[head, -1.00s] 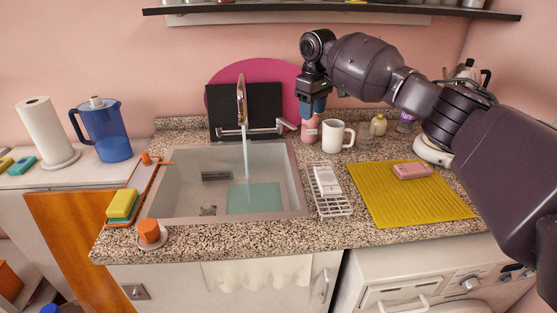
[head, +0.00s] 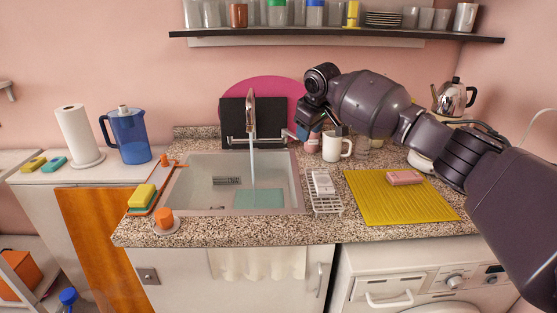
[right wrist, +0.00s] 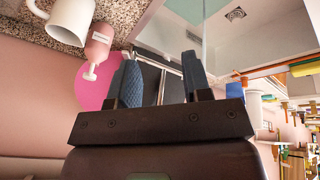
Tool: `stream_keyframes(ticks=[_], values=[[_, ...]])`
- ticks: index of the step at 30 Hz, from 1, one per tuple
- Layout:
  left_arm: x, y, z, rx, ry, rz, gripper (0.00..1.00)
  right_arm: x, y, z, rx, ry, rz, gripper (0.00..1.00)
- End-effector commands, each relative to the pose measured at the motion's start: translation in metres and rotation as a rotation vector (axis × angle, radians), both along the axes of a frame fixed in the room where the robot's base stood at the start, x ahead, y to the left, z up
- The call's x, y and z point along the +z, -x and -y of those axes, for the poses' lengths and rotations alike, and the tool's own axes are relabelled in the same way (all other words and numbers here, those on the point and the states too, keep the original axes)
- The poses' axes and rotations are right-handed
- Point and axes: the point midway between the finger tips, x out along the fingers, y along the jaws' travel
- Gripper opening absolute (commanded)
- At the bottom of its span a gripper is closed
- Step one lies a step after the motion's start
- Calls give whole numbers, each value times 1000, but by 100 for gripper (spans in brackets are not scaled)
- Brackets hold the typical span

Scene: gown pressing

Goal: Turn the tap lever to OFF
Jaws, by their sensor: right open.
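The metal tap (head: 250,98) stands behind the sink with its tall spout upright, and a stream of water (head: 253,170) runs from it into the basin. Its crossbar has a lever end on the right (head: 287,134). My right gripper (head: 303,131) is just right of this lever end, pointing down; contact cannot be told. In the right wrist view its two blue-grey fingers (right wrist: 161,72) are open, with the black board and a bit of pale metal behind the gap. My left gripper is not in view.
A white mug (head: 333,147) and pink bottle (right wrist: 97,45) stand close to the right gripper. The sink (head: 190,195) lies in front of the tap, with a white rack (head: 325,205) and yellow mat (head: 400,205) to its right. A shelf (head: 330,36) hangs above.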

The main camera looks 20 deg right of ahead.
Motion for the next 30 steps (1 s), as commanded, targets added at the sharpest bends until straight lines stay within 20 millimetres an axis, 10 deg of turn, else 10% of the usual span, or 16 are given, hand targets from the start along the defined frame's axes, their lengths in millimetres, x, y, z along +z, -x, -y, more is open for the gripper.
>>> stream_keyframes(ticks=[18,30], values=[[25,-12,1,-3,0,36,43,-34,1,-84,182,-87,441,45],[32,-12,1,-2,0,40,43,-48,17,-105,220,-137,553,45]])
